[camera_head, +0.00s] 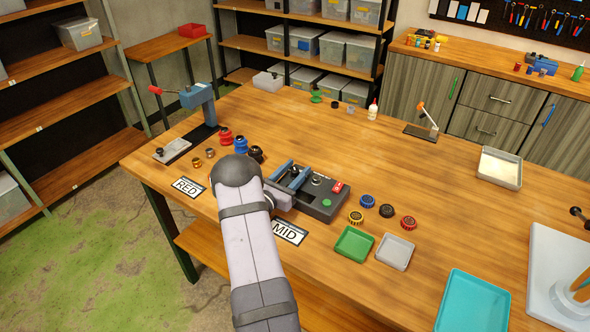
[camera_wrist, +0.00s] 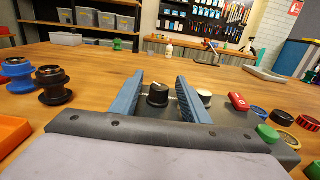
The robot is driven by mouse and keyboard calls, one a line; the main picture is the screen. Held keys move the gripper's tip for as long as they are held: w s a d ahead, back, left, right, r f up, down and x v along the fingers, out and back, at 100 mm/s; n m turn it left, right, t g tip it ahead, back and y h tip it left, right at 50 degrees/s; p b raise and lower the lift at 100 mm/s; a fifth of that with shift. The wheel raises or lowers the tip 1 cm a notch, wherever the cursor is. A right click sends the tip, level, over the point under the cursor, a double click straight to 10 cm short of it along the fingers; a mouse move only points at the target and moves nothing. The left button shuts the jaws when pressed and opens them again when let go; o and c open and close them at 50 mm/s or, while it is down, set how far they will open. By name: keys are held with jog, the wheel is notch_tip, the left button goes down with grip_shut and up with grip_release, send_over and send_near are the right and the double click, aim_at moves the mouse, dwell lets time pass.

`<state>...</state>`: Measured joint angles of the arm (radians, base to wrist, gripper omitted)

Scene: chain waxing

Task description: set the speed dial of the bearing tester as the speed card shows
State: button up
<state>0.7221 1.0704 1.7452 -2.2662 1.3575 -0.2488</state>
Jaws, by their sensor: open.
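The bearing tester (camera_head: 322,209) is a dark box on the table, with a red part, a green button and knobs on top. The speed card (camera_head: 290,232) lies in front of it and reads MID. My gripper (camera_head: 291,174) is open over the tester's left part. In the wrist view, a black knob (camera_wrist: 158,96), which looks like the speed dial, stands between the two blue fingers of my gripper (camera_wrist: 160,92), with gaps on both sides. A pale-topped knob (camera_wrist: 205,95) is just right of the right finger. The dial's setting cannot be read.
A card reading RED (camera_head: 188,187) lies at the front left, near red, blue and black spools (camera_head: 241,145). Several round caps (camera_head: 387,211), a green tray (camera_head: 354,244) and a grey tray (camera_head: 395,252) are right of the tester. The table behind the tester is largely clear.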

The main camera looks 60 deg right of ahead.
jog(key=c, duration=1.1)
jog(key=shift+o, duration=0.2)
jog(key=shift+f+g+b, duration=0.1)
jog(key=shift+g+b, duration=0.2)
jog(key=shift+b, duration=0.25)
jog(key=shift+w+f+m+g+b, duration=0.1)
jog(key=shift+f+m+g+b, duration=0.05)
jog(key=shift+m+g+b, duration=0.75)
jog(key=m+g+b, duration=0.1)
jog(key=g+b, duration=0.2)
jog(key=b, duration=0.1)
jog(key=shift+f+m+y, duration=0.1)
jog(key=shift+m+y, duration=0.3)
jog(key=m+g+y+b, duration=0.2)
jog(key=m+g+b, duration=0.1)
jog(key=g+b, duration=0.2)
jog(key=shift+r+m+g+y+b, duration=0.3)
jog(key=shift+m+g+y+b, duration=0.8)
jog(key=shift+b, duration=0.3)
jog(key=shift+r, duration=0.1)
